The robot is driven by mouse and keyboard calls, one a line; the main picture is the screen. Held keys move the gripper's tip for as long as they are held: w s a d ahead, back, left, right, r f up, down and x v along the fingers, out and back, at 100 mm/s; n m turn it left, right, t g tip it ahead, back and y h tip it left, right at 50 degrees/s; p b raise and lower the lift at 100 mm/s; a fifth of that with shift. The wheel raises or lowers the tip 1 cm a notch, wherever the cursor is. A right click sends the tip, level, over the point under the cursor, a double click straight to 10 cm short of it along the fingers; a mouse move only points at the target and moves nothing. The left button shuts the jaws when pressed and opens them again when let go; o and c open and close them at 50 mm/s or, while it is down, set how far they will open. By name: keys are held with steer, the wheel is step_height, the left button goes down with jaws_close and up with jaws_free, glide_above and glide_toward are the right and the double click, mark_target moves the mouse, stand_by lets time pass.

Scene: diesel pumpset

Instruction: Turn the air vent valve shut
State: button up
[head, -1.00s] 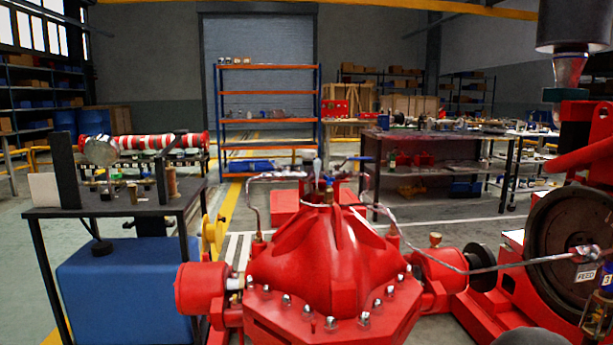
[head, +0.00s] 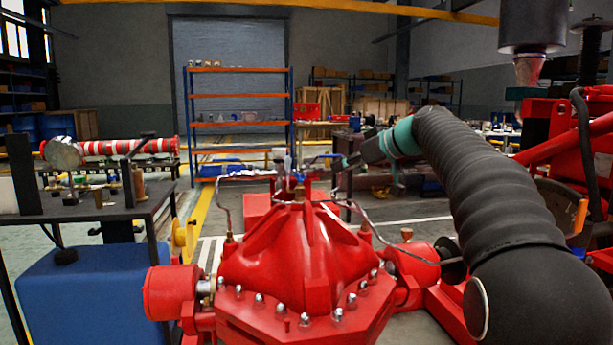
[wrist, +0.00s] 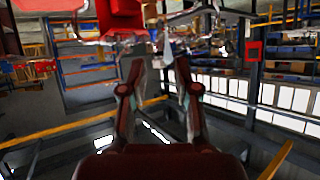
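The red pump casing (head: 300,245) stands in the lower middle of the head view. Small fittings (head: 289,185) rise from its top, with a pale upright piece and a blue lever (head: 325,157) just right of them. Which of these is the air vent valve is too small to tell. My gripper (head: 345,162) reaches in from the right, its tip close to the blue lever; contact cannot be told. In the wrist view my gripper (wrist: 160,66) has its two fingers apart with nothing clearly between them. Blurred metal fittings (wrist: 165,40) lie beyond the fingertips.
Thin metal pipes (head: 226,205) run from the fittings down both sides of the casing. A bench (head: 100,212) with parts and a blue tank (head: 100,290) stand at left. An orange-shelved rack (head: 237,96) is behind. Red machinery (head: 590,140) stands at right.

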mark_target(300, 177)
steer(key=shift+n+y, duration=0.4)
steer(key=shift+n, duration=0.1)
steer(key=x, duration=0.5)
steer(key=w+r+p+x, duration=0.1)
steer(key=x, duration=0.4)
steer(key=w+d+p+x, duration=0.1)
steer(key=x, duration=0.4)
steer(key=shift+w+r, duration=0.15)
steer(key=shift+r, duration=0.2)
jaws_close()
